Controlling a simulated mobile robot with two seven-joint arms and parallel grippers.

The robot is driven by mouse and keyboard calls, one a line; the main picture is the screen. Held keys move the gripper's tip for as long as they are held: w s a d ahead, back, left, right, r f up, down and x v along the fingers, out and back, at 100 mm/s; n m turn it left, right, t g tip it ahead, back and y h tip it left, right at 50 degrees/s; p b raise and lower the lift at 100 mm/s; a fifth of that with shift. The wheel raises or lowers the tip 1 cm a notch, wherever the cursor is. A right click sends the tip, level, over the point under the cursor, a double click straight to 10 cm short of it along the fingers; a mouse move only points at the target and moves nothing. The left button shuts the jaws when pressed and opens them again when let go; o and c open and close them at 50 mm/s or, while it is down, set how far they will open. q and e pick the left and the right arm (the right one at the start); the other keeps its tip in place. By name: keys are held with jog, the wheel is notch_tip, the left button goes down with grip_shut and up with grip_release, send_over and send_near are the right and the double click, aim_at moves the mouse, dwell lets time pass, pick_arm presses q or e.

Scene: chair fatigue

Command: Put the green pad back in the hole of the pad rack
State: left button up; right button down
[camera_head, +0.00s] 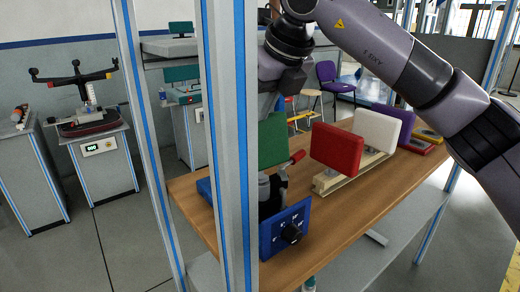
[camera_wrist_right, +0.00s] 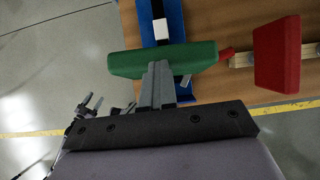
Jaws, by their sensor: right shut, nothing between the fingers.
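The green pad (camera_head: 272,141) stands upright at the blue device, partly hidden by the metal post in the head view. In the right wrist view the green pad (camera_wrist_right: 125,62) lies across the blue base (camera_wrist_right: 174,22). My right gripper (camera_wrist_right: 157,66) is shut and empty, its fingertips overlapping the pad's edge in that view; I cannot tell whether they touch it. In the head view its fingers are mostly hidden by the post. The wooden pad rack (camera_head: 322,187) stands to the right, with a red pad (camera_head: 336,148) and a white pad (camera_head: 377,131) upright. My left gripper is not in view.
A red-handled clamp (camera_head: 294,158) sits close beside the green pad. The wooden tabletop (camera_head: 352,215) is clear in front of the rack.

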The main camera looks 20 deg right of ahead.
pick_arm(q)
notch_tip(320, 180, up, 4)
jog(key=p, duration=0.3)
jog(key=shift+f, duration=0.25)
pick_arm(e)
notch_tip(320, 180, up, 4)
jog(key=shift+f, duration=0.1)
jog(key=c, duration=1.4)
grip_release()
pick_arm(q)
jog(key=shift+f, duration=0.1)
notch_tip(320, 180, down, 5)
jog(key=b, duration=0.4)
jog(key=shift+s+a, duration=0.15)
pick_arm(e)
jog(key=s+d+r, duration=0.1)
jog(key=s, duration=0.3)
jog(key=s+d, duration=0.2)
jog(key=s, duration=0.2)
jog(key=s+d+r, duration=0.1)
jog(key=s, duration=0.3)
jog(key=shift+s+d+r, duration=0.35)
jog(key=shift+s+d, duration=0.05)
